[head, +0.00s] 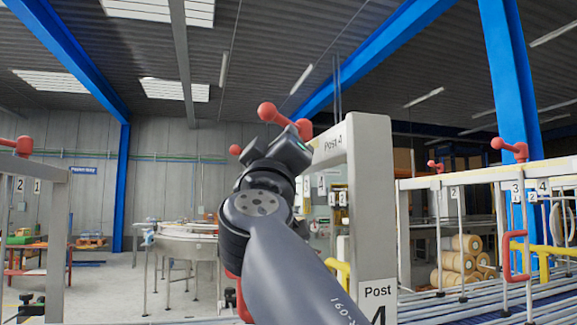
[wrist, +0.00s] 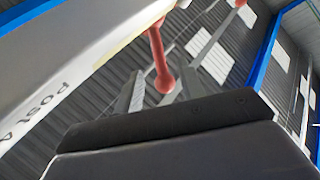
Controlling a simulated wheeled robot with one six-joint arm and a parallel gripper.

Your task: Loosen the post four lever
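Post four (head: 368,190) is a pale grey upright with a top beam, labelled "Post 4" on the beam and near its base. The wrist view shows its pale beam (wrist: 60,75) at upper left. A red lever with round knobs (head: 267,112) is at the beam's near end, partly hidden by my gripper. In the wrist view a red lever arm (wrist: 157,50) hangs down with its knob in line with the gap between my fingers. My gripper (head: 278,146) is raised close beside the lever, fingers apart. Contact with the knob cannot be told.
Another post with a red lever (head: 20,146) stands at far left. More red levers (head: 510,147) and numbered rods are at right, above conveyor rollers (head: 475,305). A round conveyor table (head: 190,240) stands behind my arm. Open floor lies at left.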

